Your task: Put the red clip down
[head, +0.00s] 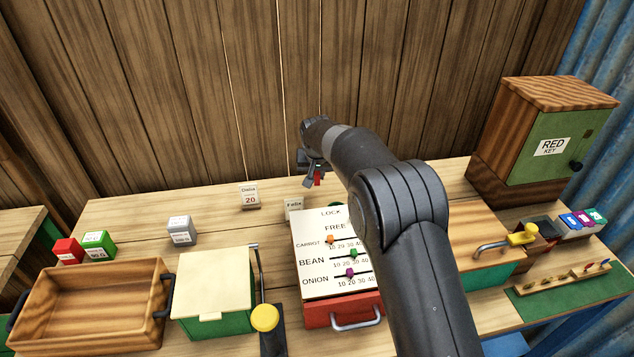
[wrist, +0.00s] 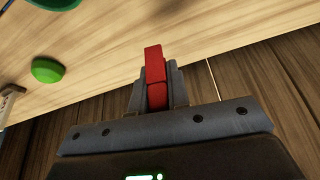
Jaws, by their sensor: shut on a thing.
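The red clip (wrist: 154,65) is a small red bar held between the fingers of my gripper (wrist: 155,85) in the wrist view. My gripper is shut on it. In the head view my gripper (head: 311,177) hangs near the back of the table, and a bit of the red clip (head: 317,179) shows at its fingers. The clip appears to be above the wooden table (head: 225,220); whether it touches anything cannot be told.
A panel box with sliders (head: 315,285) stands in front of my gripper. A card reading 20 (head: 250,197) and a smaller card (head: 293,208) stand near the back. A green round thing (wrist: 47,70) lies on the table. Bare tabletop shows at the back left.

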